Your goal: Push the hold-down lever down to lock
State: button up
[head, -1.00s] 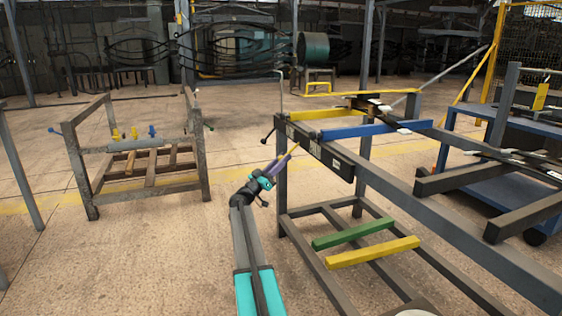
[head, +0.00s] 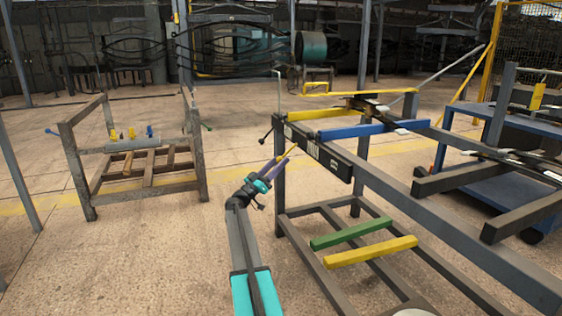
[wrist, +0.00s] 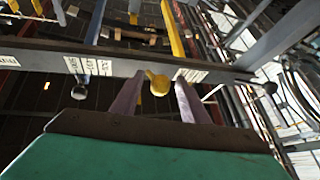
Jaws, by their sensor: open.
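A yellow lever with a round knob (wrist: 158,85) sticks out from the grey rail of the near rack. In the head view the same yellow lever (head: 289,152) shows beside the rail's left end. My gripper (head: 278,165) is open, with its two purple fingers at the lever. In the wrist view my gripper (wrist: 159,79) has one finger on each side of the knob. Whether a finger touches it, I cannot tell. The lever's far end is partly hidden by the rail.
The near rack (head: 400,197) has a blue bar (head: 365,131) on top and green and yellow bars low down. A black-knobbed handle (head: 265,136) juts from its left corner. Another rack (head: 78,170) stands at left, with open floor between.

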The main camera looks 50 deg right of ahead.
jog(key=p+v, duration=0.3)
jog(key=v, duration=0.9)
jog(key=shift+f, duration=0.2)
jog(key=shift+a+r+p, duration=0.1)
jog(key=shift+a+p, duration=0.05)
jog(key=shift+p, duration=0.15)
